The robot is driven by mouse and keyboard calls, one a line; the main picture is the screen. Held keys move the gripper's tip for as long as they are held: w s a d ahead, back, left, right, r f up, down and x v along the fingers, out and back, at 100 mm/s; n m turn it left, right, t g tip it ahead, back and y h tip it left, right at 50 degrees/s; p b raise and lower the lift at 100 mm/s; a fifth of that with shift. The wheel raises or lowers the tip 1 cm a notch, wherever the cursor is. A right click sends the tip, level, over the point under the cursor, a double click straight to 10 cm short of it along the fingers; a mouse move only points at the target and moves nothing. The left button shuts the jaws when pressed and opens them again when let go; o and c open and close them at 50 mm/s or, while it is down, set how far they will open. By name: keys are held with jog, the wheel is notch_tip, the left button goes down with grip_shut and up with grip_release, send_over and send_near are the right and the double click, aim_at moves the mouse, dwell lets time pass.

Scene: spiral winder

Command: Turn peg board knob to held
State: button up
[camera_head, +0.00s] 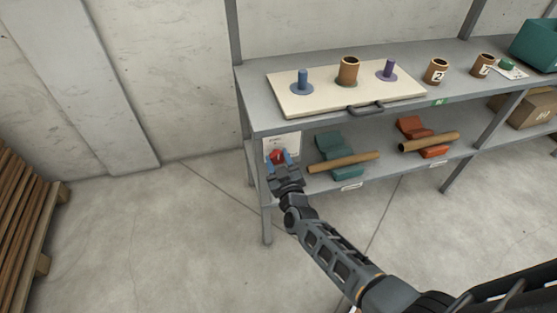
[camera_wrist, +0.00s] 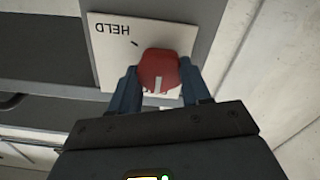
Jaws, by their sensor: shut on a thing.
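The red knob (camera_head: 277,155) sits on a white label plate (camera_head: 283,141) at the front left leg of the shelf. In the wrist view, the knob (camera_wrist: 158,68) lies between the blue fingers of my gripper (camera_wrist: 160,84), which is shut on it. The knob's pale pointer line faces down in the picture, away from the word HELD and the short black mark on the plate (camera_wrist: 109,60). HELD appears upside down. In the head view, my gripper (camera_head: 279,162) reaches the knob from below. The cream peg board (camera_head: 322,98) lies on the shelf top.
The board bears a blue peg (camera_head: 303,76), a purple peg (camera_head: 389,67) and a brown tube (camera_head: 348,71). Numbered tubes (camera_head: 436,71) stand to its right. Teal (camera_head: 335,147) and orange (camera_head: 411,129) cradles with brown rolls lie on the lower shelf.

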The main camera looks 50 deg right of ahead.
jog(key=shift+m, duration=0.4)
jog(key=shift+c, duration=0.3)
jog(key=m+b, duration=0.1)
jog(key=m, duration=0.3)
jog(key=shift+m+b, duration=0.3)
jog(key=shift+m, duration=0.1)
jog(key=m+b, duration=0.1)
jog(key=m, duration=0.2)
jog(key=m+b, duration=0.1)
jog(key=m, duration=0.2)
jog(key=shift+s+d+f, duration=0.1)
jog(key=shift+d+f, duration=0.05)
jog(key=m+b, duration=0.2)
jog(key=m, duration=0.4)
jog(key=shift+f+m+b, duration=0.15)
jog(key=shift+m+b, duration=0.15)
jog(key=m+b, duration=0.2)
jog(key=m, duration=0.3)
jog(key=shift+d+m, duration=0.1)
jog(key=shift+m, duration=0.2)
jog(key=o, duration=1.1)
jog(key=shift+c, duration=0.2)
